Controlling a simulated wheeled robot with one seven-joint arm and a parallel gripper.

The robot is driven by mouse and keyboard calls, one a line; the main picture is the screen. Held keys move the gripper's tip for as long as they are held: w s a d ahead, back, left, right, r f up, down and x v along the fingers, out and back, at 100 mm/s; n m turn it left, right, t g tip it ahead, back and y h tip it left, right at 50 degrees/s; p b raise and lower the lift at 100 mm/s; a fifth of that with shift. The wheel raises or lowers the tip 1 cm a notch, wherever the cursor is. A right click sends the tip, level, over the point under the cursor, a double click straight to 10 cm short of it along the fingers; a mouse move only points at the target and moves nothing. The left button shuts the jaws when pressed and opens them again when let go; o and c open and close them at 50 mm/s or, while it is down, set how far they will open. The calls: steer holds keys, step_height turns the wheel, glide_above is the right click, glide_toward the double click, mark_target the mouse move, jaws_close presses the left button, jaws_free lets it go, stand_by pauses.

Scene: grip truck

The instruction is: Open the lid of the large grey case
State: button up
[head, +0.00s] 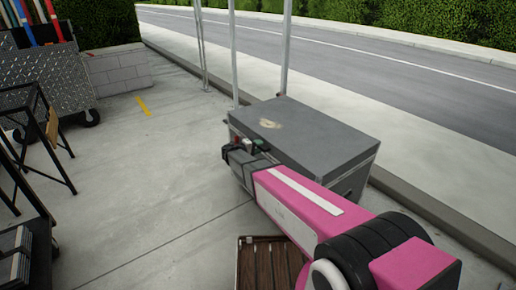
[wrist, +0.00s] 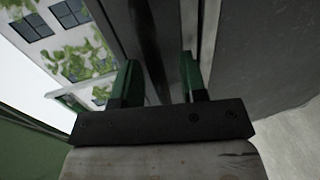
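The large grey case (head: 318,137) stands on the pavement at the centre right of the head view. Its lid is down, with a worn pale patch on top. My gripper (head: 254,145) is at the case's near left edge, at the end of my pink arm, which hides part of the case's front. In the wrist view my gripper (wrist: 160,82) has its two green fingers apart. Dark and grey parts of the case (wrist: 250,60) run behind and between them. I cannot tell whether the fingers touch it.
A wooden slatted crate (head: 268,262) lies below my arm. Thin metal poles (head: 235,55) stand behind the case, and a kerb (head: 420,208) runs along its right. A black-framed stand (head: 40,130) and a metal cart (head: 45,75) are at the left. The pavement between is clear.

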jaws_close()
steer(key=shift+r, duration=0.1)
